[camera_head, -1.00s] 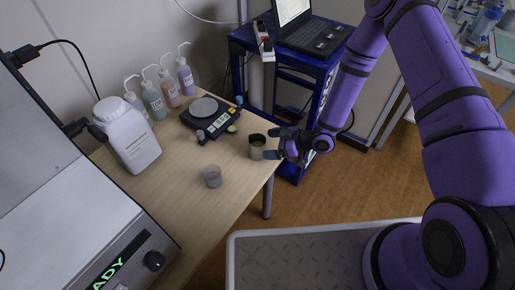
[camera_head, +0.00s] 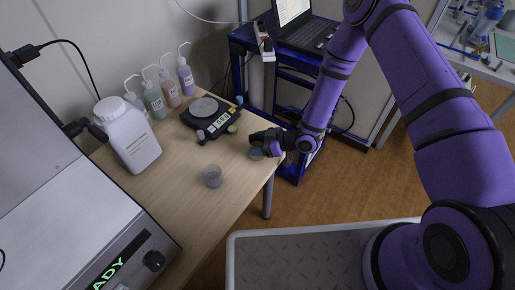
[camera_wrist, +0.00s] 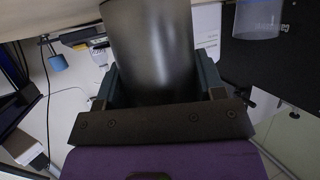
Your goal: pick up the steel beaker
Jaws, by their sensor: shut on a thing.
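The steel beaker (camera_wrist: 150,45) is a dark grey, smooth metal cylinder that fills the upper middle of the wrist view. My gripper (camera_wrist: 157,82) is shut on it, with one finger on each side of its wall. In the head view my gripper (camera_head: 260,147) is at the right edge of the wooden table and hides most or all of the beaker. I cannot tell whether the beaker's base touches the table.
A clear beaker (camera_head: 212,177) stands on the wooden table (camera_head: 205,222) to the left of my gripper. A black scale (camera_head: 208,117), several wash bottles (camera_head: 154,101) and a white jug (camera_head: 127,136) stand further back. A blue cart (camera_head: 284,61) with a laptop is behind.

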